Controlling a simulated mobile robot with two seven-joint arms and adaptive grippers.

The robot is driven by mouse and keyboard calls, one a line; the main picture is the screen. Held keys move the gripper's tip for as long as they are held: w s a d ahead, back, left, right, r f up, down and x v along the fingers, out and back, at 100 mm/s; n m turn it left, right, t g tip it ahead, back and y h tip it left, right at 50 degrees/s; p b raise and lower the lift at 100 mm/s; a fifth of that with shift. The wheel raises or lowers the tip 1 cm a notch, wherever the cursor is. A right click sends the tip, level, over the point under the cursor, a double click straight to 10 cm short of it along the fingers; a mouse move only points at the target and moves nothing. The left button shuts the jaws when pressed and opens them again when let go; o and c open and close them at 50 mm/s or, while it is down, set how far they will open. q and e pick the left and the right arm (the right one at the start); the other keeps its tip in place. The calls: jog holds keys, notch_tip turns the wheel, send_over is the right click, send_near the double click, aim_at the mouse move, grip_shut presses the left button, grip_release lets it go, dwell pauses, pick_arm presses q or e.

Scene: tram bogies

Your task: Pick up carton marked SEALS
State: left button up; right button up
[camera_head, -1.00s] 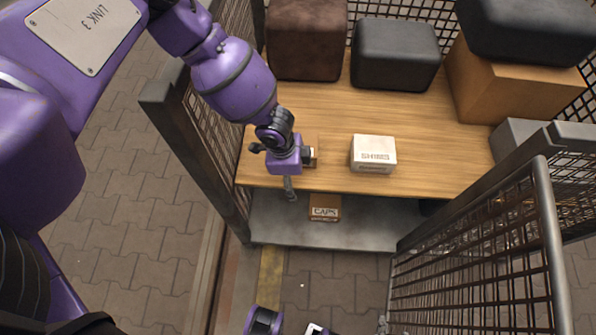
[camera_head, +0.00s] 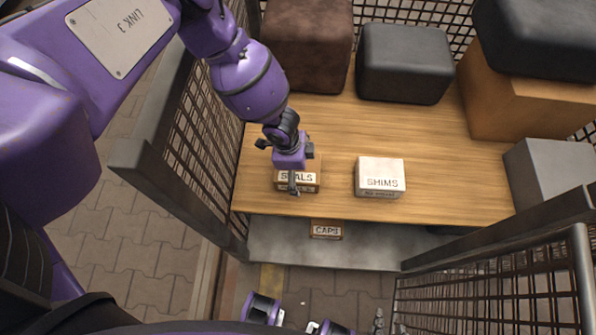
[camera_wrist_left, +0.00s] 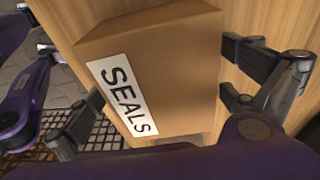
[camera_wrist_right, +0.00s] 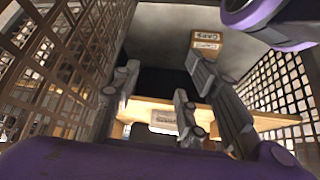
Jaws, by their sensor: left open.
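The brown carton marked SEALS (camera_head: 310,183) sits on the wooden shelf near its front edge, left of the SHIMS carton, with its top partly hidden by my left gripper (camera_head: 290,165). The left wrist view shows the carton (camera_wrist_left: 165,70) large, its white label facing the camera. My left gripper is open, with fingers on either side of the carton; whether they touch it is unclear. My right gripper (camera_wrist_right: 158,80) is open and empty, low in front of the rack, away from the carton.
A white SHIMS carton (camera_head: 380,174) stands right of SEALS. A CAPS carton (camera_head: 326,230) lies on the grey lower deck (camera_head: 370,245). Mesh side panels (camera_head: 190,150) flank the wooden shelf (camera_head: 450,165). Dark cases (camera_head: 404,75) stand at the back.

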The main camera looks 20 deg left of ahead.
pick_arm(q)
jog(key=shift+f, duration=0.25)
jog(key=c, duration=1.4)
jog(key=shift+r, duration=0.1)
